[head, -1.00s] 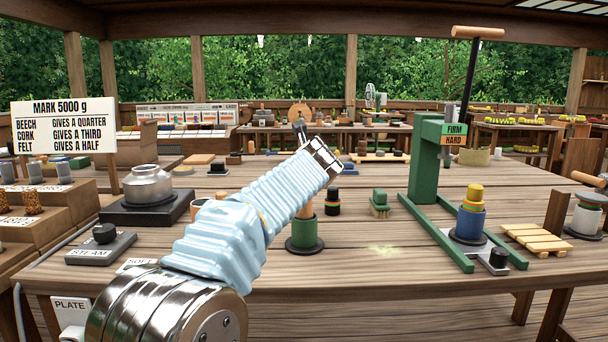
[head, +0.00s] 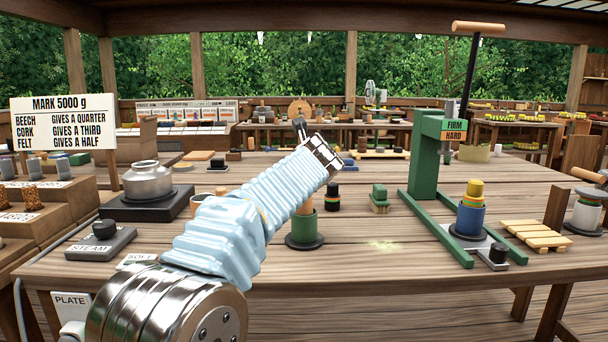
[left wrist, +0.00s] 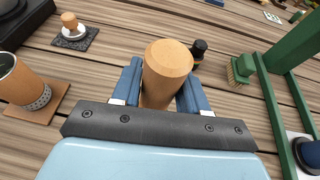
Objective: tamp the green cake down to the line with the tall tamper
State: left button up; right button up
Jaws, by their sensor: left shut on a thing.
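A wooden tamper (left wrist: 168,68) with a round, flat top stands between my left gripper's blue fingers. My left gripper (left wrist: 166,84) is shut on it. In the head view my own sleeved arm hides the gripper and most of the tamper; a short wooden length (head: 305,207) shows below the sleeve. It goes down into the green mould (head: 305,229), which stands upright on a dark round base. The cake inside and any line on the tamper are hidden. My right gripper is not in view.
A green press (head: 424,165) stands to the right, with a blue mould (head: 470,221) on its plate. A green brush (head: 379,199) and a small dark weight (head: 332,200) stand behind and right of the green mould. A pot (head: 147,184) sits at left. Pale powder (head: 384,245) lies on the table.

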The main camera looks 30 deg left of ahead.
pick_arm(q)
jog(key=shift+f+b, duration=0.35)
jog(key=shift+f, duration=0.15)
dwell(0.6)
notch_tip(320, 180, up, 5)
jog(key=p, duration=0.3)
jog(key=shift+r+p, duration=0.1)
jog(key=shift+p, duration=0.3)
jog(key=shift+r, duration=1)
jog(key=shift+f, duration=0.1)
